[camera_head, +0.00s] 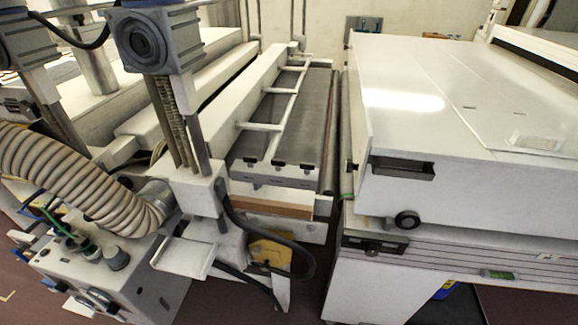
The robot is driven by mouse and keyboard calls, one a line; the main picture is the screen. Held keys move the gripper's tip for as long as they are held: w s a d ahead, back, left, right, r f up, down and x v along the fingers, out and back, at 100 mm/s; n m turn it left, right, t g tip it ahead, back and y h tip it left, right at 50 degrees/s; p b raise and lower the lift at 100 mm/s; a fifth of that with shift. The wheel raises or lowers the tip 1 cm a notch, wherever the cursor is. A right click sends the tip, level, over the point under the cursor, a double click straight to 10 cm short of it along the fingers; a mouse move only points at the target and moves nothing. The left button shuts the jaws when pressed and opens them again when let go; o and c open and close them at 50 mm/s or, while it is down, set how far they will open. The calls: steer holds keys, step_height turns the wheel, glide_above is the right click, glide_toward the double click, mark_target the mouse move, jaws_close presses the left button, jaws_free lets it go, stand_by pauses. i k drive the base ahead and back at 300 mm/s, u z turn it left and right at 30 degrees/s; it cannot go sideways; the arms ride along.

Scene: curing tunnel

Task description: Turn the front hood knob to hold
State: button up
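A white hood (440,95) fills the right half of the view, with its lid down over a white cabinet. A round black knob (407,220) sits low on the hood's near face, close to its left corner. A dark recessed handle (402,168) is above the knob. The picture is too small to show any marking or pointer on the knob, so I cannot tell its setting. My gripper is not in view, and nothing touches the knob.
A grey conveyor bed (305,125) runs back left of the hood. A ribbed hose (75,180), a control box (105,265) with knobs and a post with a grey motor housing (155,40) stand at left. A black cable (300,245) loops near the front centre.

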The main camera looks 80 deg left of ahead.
mark_target(349, 166)
steer(key=k, duration=0.2)
steer(key=u, duration=2.5)
steer(key=i, duration=0.5)
steer(key=z, duration=0.05)
